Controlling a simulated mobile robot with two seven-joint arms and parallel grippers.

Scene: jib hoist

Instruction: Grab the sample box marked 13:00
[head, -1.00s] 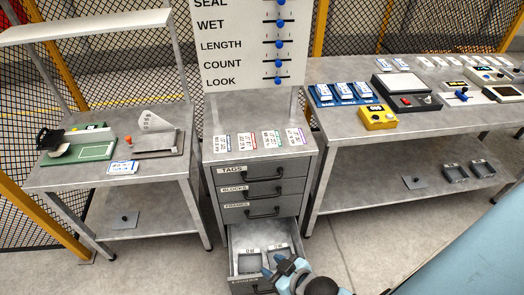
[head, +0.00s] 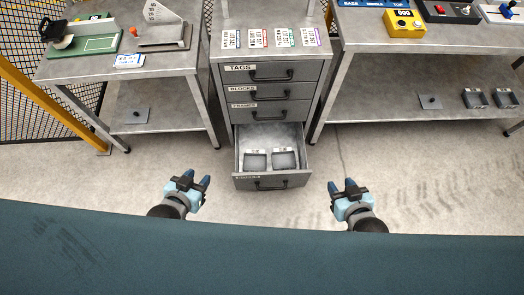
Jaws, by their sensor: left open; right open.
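Two grey open-topped boxes sit side by side in the open bottom drawer (head: 240,140) of the cabinet: a left box (head: 256,161) and a right box (head: 286,160). Each has a small pale label at its back edge, too small to read, so I cannot tell which is marked 13:00. My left gripper (head: 196,180) is open and empty, left of the drawer and apart from it. My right gripper (head: 342,187) is open and empty, right of the drawer and apart from it.
The cabinet has closed drawers (head: 280,73) labelled TAGS, BLOCKS and FRAMES above. Tables stand on both sides. Two more dark boxes (head: 474,98) are on the right table's lower shelf (head: 400,105). Bare floor (head: 270,207) lies in front of the drawer.

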